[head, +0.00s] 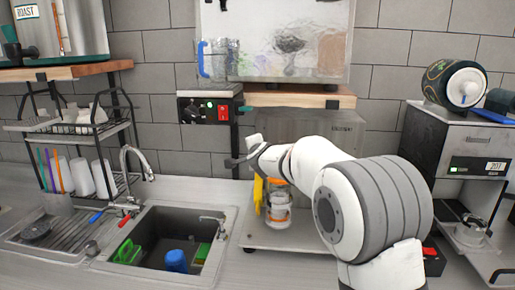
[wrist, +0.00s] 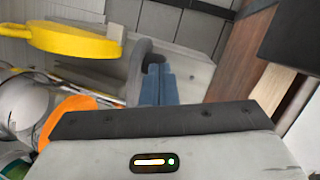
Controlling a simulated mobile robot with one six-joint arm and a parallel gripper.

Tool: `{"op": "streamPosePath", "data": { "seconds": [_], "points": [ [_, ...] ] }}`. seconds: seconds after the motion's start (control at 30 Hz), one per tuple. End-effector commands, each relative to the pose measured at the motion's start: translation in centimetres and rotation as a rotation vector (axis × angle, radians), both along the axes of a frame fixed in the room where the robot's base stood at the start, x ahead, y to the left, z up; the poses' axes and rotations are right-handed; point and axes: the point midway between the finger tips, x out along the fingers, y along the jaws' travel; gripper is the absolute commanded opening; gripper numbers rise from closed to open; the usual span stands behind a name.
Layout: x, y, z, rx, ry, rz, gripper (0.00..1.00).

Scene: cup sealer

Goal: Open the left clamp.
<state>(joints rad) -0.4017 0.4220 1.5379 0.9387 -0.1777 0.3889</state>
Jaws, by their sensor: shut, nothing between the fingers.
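The cup sealer stands on the counter, with a grey back panel (head: 345,130) and a pale base (head: 262,236). A clear and white canister with orange bands (head: 279,208) stands on it; an orange band (wrist: 62,112) shows at the left of the wrist view. A yellow handle-like piece (head: 257,190) is upright at the canister's left; it is large at the upper left of the wrist view (wrist: 75,40). I cannot tell whether it belongs to the left clamp.
A wooden shelf (head: 300,100) carrying a large panelled box is above my gripper. A switch box with a red button (head: 222,112) hangs close behind it. The sink (head: 175,240) is to the left, and a grinder-like machine (head: 450,140) is at the right.

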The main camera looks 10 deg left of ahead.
Motion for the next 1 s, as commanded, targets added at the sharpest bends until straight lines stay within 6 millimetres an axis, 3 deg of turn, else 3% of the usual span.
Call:
{"op": "streamPosePath", "data": {
  "seconds": [0.33, 1.0],
  "points": [
    [-0.2, 1.6, 0.0, 0.000, 0.000, 0.011, 0.00],
    [-0.4, 1.6, 0.1, 0.000, 0.000, 0.012, 0.00]
  ]
}}
